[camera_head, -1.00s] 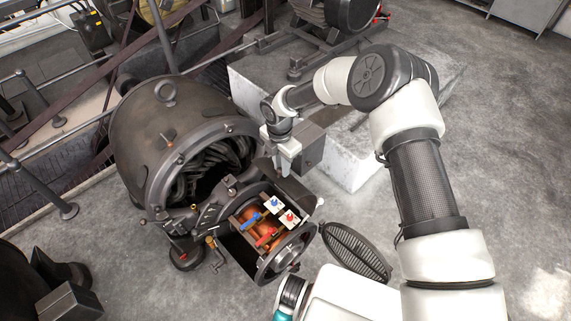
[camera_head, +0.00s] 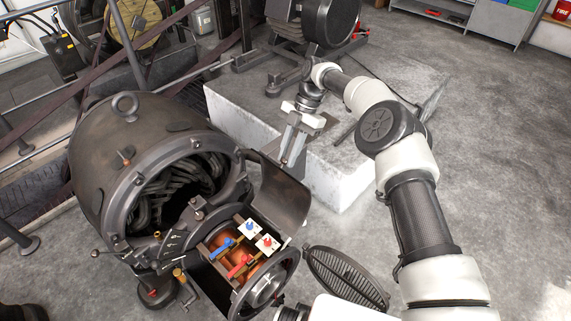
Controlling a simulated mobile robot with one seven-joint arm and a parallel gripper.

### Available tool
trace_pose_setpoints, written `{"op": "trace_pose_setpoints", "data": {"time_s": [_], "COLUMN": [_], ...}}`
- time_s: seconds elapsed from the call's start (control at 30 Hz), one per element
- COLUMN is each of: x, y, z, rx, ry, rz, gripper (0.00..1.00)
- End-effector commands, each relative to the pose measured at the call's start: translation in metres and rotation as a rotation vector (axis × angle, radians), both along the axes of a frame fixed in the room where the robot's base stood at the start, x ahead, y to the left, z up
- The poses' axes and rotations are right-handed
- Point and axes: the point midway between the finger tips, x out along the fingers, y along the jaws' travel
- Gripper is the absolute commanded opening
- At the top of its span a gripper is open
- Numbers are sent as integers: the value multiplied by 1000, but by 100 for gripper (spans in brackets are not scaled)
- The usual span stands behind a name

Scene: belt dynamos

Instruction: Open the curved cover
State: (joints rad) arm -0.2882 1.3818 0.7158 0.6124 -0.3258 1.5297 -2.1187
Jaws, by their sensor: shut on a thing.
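The curved cover (camera_head: 279,195) is a dark metal plate on the dynamo's near end. It stands raised on the right side of an opening with red and blue parts (camera_head: 240,250) showing inside. My gripper (camera_head: 291,160) points down at the cover's upper far edge and is shut on it. The fingertips are small in the picture, and the exact point of contact is hard to see.
The round dynamo body (camera_head: 135,150) stands to the left of the cover. A dark ribbed round grille cover (camera_head: 345,277) stands out at lower right. A pale stone block (camera_head: 335,180) lies behind my gripper. Open grey floor is at right.

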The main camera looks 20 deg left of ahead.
Motion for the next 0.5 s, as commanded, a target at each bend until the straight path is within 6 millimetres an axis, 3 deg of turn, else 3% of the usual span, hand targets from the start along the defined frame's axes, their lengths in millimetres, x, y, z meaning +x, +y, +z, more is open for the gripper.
{"op": "trace_pose_setpoints", "data": {"time_s": [0.03,0.5], "x": [-3,-3], "y": [1,0], "z": [-7,-3], "rx": [3,10], "ry": [13,30], "rz": [6,9], "gripper": [0,0]}}
